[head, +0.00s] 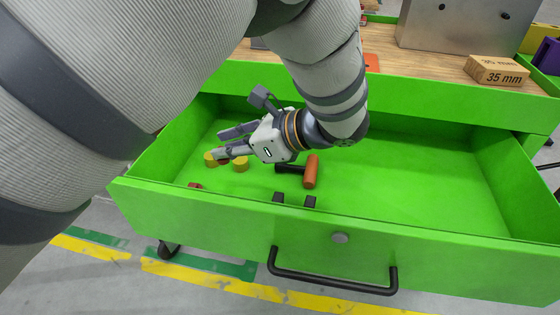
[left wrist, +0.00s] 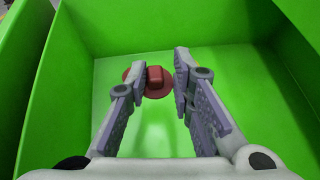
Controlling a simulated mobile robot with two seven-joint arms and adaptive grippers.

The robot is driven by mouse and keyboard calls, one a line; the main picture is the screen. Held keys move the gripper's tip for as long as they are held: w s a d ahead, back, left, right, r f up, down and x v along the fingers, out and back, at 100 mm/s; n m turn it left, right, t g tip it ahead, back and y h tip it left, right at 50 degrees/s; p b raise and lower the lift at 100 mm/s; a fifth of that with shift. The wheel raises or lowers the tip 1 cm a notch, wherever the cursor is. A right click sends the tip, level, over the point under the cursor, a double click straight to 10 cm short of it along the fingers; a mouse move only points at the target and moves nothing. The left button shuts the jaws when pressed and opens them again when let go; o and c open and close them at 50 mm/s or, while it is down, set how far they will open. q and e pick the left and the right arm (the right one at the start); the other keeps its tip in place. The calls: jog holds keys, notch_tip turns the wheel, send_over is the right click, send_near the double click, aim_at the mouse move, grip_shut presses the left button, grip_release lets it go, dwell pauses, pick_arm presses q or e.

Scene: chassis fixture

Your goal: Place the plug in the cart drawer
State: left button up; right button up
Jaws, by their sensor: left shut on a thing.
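A red plug (left wrist: 156,76) with a round flange and a raised knob shows between the fingertips in the left wrist view. My left gripper (head: 225,147) reaches down into the open green cart drawer (head: 400,195), and its fingers are shut on the plug. In the head view only a small red part of the plug (head: 223,161) shows at the fingertips. The plug is inside the drawer walls; I cannot tell whether it touches the floor. My left gripper also shows in the left wrist view (left wrist: 158,73). My right gripper is not in view.
Yellow round pieces (head: 240,165), a small red piece (head: 195,185) and an orange-and-black tool (head: 311,172) lie in the drawer. The drawer's right side is clear. A wooden 35 mm block (head: 497,70) and a metal box (head: 465,25) stand on the cart top.

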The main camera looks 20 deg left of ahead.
aim_at(237, 190)
pick_arm(q)
notch_tip(237, 190, down, 9)
jog(key=shift+r+b, duration=0.2)
jog(key=shift+b, duration=0.65)
jog(key=o, duration=0.7)
jog(key=shift+o, duration=0.2)
jog(key=v, duration=1.2)
jog(key=shift+w+r, duration=0.1)
